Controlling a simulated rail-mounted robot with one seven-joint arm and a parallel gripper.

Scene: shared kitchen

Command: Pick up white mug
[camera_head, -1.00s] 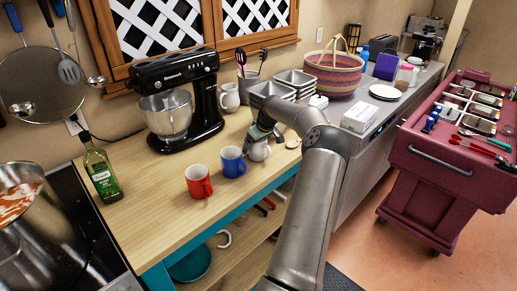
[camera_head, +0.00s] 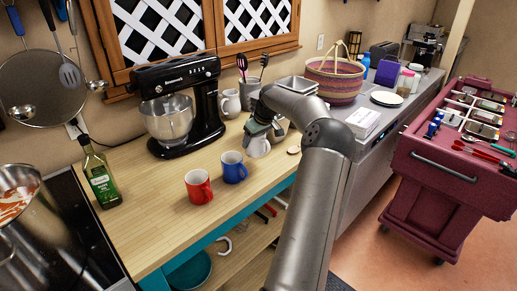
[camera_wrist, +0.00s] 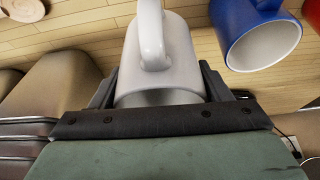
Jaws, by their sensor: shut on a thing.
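The white mug (camera_head: 259,147) is at the right part of the wooden counter, beyond and right of the blue mug (camera_head: 234,167). My gripper (camera_head: 257,131) is at its top, mostly hiding its upper part. In the wrist view the white mug (camera_wrist: 175,52) is between the two fingers of my gripper (camera_wrist: 158,88), with its handle facing the camera. The fingers are shut on it. It appears slightly raised; any gap beneath it is hard to see.
The blue mug and a red mug (camera_head: 199,187) stand left of the held mug. A light mug (camera_head: 230,103), a utensil crock (camera_head: 250,92) and a black stand mixer (camera_head: 182,110) stand behind. Metal pans (camera_head: 297,88) are beyond my arm.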

